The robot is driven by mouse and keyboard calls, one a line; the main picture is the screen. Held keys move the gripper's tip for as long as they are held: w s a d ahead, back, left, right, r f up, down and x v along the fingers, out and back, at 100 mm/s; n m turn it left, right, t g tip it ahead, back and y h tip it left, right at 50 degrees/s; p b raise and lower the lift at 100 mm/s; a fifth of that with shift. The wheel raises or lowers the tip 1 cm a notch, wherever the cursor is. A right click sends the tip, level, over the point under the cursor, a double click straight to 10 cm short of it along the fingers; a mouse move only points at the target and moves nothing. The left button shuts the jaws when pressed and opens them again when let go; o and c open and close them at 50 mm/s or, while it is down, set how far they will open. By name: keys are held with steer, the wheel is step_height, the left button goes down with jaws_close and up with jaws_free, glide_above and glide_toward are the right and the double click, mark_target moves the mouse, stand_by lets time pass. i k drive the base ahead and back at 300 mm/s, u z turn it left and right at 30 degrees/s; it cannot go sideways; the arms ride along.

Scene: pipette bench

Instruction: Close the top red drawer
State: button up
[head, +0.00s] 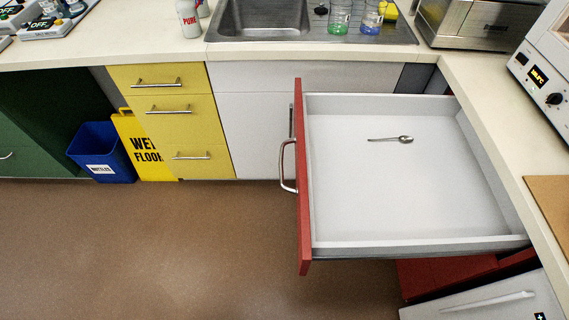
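The top red drawer (304,215) is pulled far out from under the right counter. Its red front faces left and carries a curved metal handle (284,165). The white inside of the drawer is open to view from above, and a small metal spoon (392,139) lies in it. My gripper is not in view, and nothing touches the drawer or its handle.
Yellow drawers (168,110) are shut under the back counter. A blue bin (100,150) and a yellow wet-floor sign (140,145) stand at left. A white cabinet door (485,300) is below right. The brown floor (150,250) left of the drawer is clear.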

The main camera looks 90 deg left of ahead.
mark_target(439, 193)
steer(key=z, duration=1.7)
steer(key=i, duration=0.65)
steer(key=u, duration=4.55)
steer(key=i, duration=0.6)
